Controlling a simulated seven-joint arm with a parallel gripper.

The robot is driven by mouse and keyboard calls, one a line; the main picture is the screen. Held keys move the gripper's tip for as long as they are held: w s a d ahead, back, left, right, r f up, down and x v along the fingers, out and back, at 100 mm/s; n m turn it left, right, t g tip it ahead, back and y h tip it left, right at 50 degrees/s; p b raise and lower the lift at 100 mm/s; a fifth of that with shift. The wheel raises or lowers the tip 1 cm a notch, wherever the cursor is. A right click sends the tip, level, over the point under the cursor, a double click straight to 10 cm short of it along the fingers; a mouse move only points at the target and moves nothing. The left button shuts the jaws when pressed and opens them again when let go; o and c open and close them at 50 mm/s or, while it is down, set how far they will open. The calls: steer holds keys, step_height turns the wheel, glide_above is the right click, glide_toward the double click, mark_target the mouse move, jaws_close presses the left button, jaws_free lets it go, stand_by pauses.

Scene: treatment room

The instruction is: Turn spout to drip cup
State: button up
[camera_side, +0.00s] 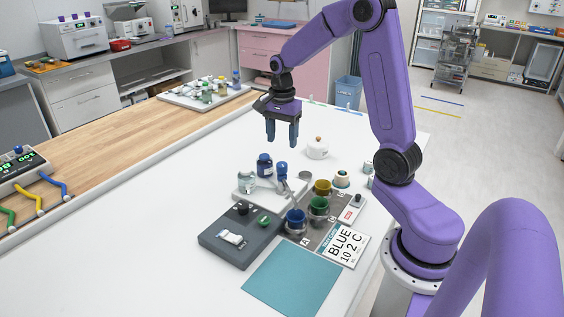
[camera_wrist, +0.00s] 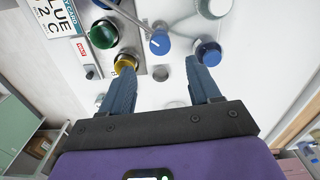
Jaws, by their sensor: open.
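The spout (camera_side: 287,186) is a grey tube under a blue knob (camera_side: 281,168), on a white base (camera_side: 240,196). In the wrist view the tube (camera_wrist: 136,19) runs from the blue knob (camera_wrist: 159,42) up-left toward the blue cup. Blue (camera_side: 296,221), green (camera_side: 318,206) and yellow (camera_side: 322,187) cups stand on a grey lettered board. A small grey disc (camera_side: 305,176) sits beside the knob; I cannot tell which item is the drip cup. My gripper (camera_side: 283,145) is open and empty, above the table behind the spout. In the wrist view its fingers (camera_wrist: 160,72) are spread.
A blue-capped bottle (camera_side: 265,165) and a clear jar (camera_side: 247,182) stand close to the spout. A white lidded pot (camera_side: 317,149) is behind.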

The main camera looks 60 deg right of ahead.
mark_target(282, 164)
step_height(282, 164, down, 9)
steer(key=shift+r, duration=0.15)
stand_by(0.4)
jaws_close()
